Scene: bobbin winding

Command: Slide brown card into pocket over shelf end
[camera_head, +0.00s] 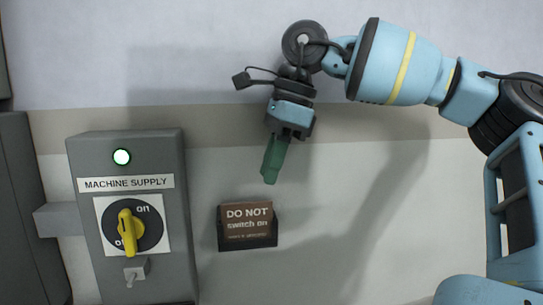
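The brown card (246,216), with white lettering reading "DO NOT switch on", is upright against the pale wall. Its lower part sits in a dark, shallow pocket (248,243), whose rim shows along the bottom and right side. My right gripper (270,178) points down, above and slightly right of the card and apart from it. Its green fingers overlap in this view, so their opening cannot be told; no held thing shows. My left gripper is out of view. No shelf end can be made out by the pocket.
A dark cabinet (18,210) is at the far left. The wall right of the card is bare.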

